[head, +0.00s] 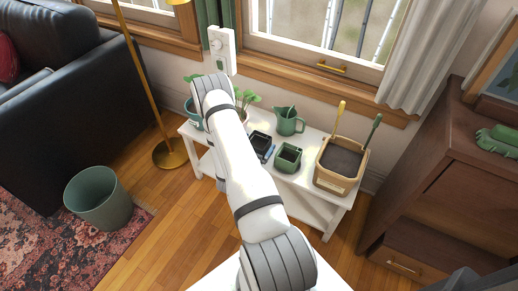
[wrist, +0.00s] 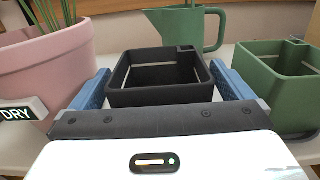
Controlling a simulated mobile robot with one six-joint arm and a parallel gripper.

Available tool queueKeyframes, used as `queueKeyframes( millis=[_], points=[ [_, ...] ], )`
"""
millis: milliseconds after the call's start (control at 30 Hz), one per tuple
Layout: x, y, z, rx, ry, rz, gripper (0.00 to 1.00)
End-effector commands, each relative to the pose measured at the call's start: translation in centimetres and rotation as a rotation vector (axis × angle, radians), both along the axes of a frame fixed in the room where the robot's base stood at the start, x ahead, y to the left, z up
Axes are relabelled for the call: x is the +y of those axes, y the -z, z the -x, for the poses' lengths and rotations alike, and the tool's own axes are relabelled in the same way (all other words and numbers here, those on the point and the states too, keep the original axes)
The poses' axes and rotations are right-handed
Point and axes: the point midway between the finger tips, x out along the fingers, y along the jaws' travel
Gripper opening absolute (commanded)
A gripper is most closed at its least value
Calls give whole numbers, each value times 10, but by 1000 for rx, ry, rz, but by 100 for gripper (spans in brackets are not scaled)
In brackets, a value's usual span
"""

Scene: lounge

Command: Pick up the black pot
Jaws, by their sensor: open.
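The black pot (wrist: 160,97) is a square, open-topped planter, upright on the white table in the wrist view. In the head view the black pot (head: 260,141) shows just right of my arm, partly hidden. My gripper (wrist: 160,76) is open, with a blue finger on each side of the pot. Whether the fingers touch its walls I cannot tell. Part of a blue finger also shows beside the pot in the head view. The pot's near lower part is hidden by my gripper's body.
A green square pot (wrist: 273,88) stands close right of my gripper, a pink pot (wrist: 40,70) with a DRY sign close left. A green watering can (head: 289,121) is behind. A tan planter (head: 340,162) with two tools stands at the right end of the white table (head: 313,190).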

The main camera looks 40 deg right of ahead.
Motion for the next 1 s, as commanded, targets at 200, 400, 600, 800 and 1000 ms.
queueKeyframes(
  millis=[200, 400, 600, 800, 1000],
  points=[
    [-10, 0, -4, 0, -2, 0, 100],
    [-9, -1, -4, 0, -2, 0, 94],
    [-9, 0, -4, 0, -2, 0, 78],
    [-9, 0, -4, 0, -2, 0, 62],
    [-9, -1, -4, 0, -3, 0, 52]
  ],
)
